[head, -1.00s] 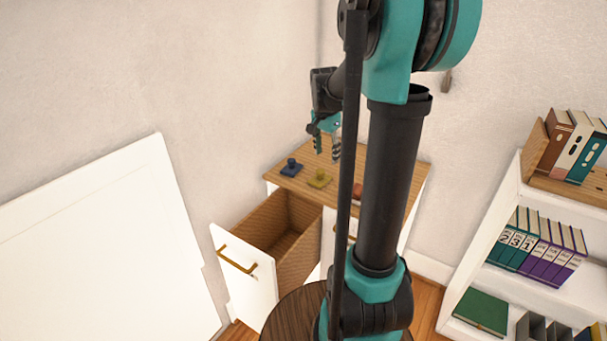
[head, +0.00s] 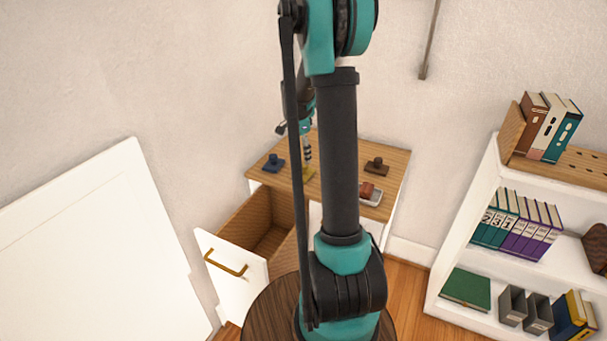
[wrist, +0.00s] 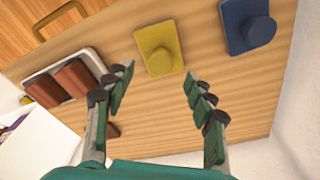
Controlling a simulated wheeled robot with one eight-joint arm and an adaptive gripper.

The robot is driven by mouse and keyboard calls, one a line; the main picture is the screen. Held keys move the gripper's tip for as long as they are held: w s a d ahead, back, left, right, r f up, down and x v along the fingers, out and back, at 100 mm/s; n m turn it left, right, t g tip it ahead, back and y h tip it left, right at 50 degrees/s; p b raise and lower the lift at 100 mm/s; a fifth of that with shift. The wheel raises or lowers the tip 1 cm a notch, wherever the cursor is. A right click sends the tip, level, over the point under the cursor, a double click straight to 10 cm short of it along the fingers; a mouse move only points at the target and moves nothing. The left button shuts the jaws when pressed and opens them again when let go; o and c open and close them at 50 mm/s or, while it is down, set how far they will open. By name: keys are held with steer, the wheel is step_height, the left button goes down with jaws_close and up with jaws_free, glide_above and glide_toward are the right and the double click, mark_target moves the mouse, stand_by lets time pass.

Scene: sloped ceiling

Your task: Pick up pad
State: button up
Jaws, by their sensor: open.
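A yellow pad with a round knob (wrist: 160,48) lies on the wooden cabinet top (wrist: 245,110). A dark brown knobbed pad (head: 377,167) lies on the other side. My gripper (wrist: 160,74) is open and empty, its fingertips spread just short of the yellow pad in the wrist view. In the head view my gripper (head: 307,150) hangs over the cabinet top. The exact height gap cannot be told.
A pale tray (head: 371,199) with reddish-brown blocks (wrist: 70,80) sits on the cabinet top. The cabinet's drawer (head: 232,270) stands open at the front left. A bookcase (head: 480,180) stands to the right, a round dark table (head: 262,306) in front.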

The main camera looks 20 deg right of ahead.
mark_target(304, 165)
steer(key=shift+w+d+f, duration=0.1)
steer(key=shift+d+f, duration=0.1)
steer(key=shift+f, duration=1.45)
steer(key=shift+w+d+f, duration=0.1)
steer(key=shift+d+f, duration=0.1)
steer(key=shift+f, duration=1.4)
steer(key=shift+c, duration=0.5)
steer(key=c, duration=1.2)
steer(key=shift+o, duration=0.2)
step_height(304, 165, up, 20)
